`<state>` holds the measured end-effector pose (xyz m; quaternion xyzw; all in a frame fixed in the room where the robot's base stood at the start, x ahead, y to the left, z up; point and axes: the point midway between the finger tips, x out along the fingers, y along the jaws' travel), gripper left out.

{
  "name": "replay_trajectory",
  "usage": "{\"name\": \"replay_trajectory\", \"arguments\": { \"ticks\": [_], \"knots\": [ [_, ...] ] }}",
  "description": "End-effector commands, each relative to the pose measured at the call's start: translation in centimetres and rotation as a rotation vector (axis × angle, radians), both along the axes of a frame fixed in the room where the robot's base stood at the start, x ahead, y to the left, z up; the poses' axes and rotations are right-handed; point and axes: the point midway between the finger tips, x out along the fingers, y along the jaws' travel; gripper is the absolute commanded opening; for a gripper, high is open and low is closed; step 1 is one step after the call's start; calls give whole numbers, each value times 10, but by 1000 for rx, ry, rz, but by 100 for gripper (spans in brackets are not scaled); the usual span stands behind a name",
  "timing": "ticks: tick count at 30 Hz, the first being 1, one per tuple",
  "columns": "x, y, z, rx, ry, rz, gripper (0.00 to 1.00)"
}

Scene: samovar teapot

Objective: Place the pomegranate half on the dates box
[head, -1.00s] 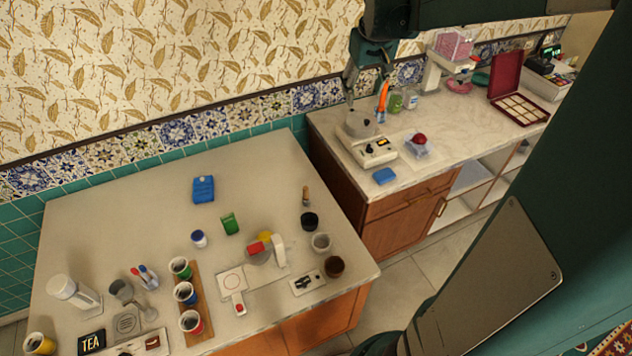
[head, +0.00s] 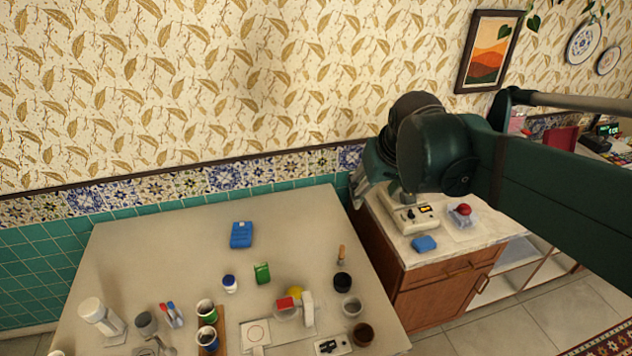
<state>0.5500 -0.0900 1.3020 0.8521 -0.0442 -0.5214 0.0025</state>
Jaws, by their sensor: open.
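A small round red thing, which may be the pomegranate half (head: 464,209), sits on a pale, clear-looking holder on the right counter. I cannot make out a cut face. I cannot tell for sure which thing is the dates box; a dark red box (head: 560,139) shows only in part at the far right, behind my arm. My gripper (head: 364,192) is partly hidden below my wrist, by the gap between the table and the right counter. It is open, and nothing shows in it. It is left of the red round thing and apart from it.
A white device with a dial (head: 408,214) and a blue block (head: 424,244) stand near the red thing. The left table (head: 150,250) holds cups, a blue box (head: 241,235), a green packet (head: 262,273) and small devices. Its back part is mostly clear. My arm covers much of the right side.

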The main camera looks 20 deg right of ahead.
Motion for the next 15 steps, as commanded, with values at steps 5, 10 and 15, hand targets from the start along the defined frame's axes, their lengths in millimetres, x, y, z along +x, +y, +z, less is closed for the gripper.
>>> {"name": "replay_trajectory", "arguments": {
  "ticks": [5, 10, 15],
  "knots": [
    [-29, 26, -7, 7, -35, 19, 52],
    [-54, 47, -16, 15, -68, 36, 52],
    [-79, 66, -28, 25, -100, 53, 52]
  ]
}}
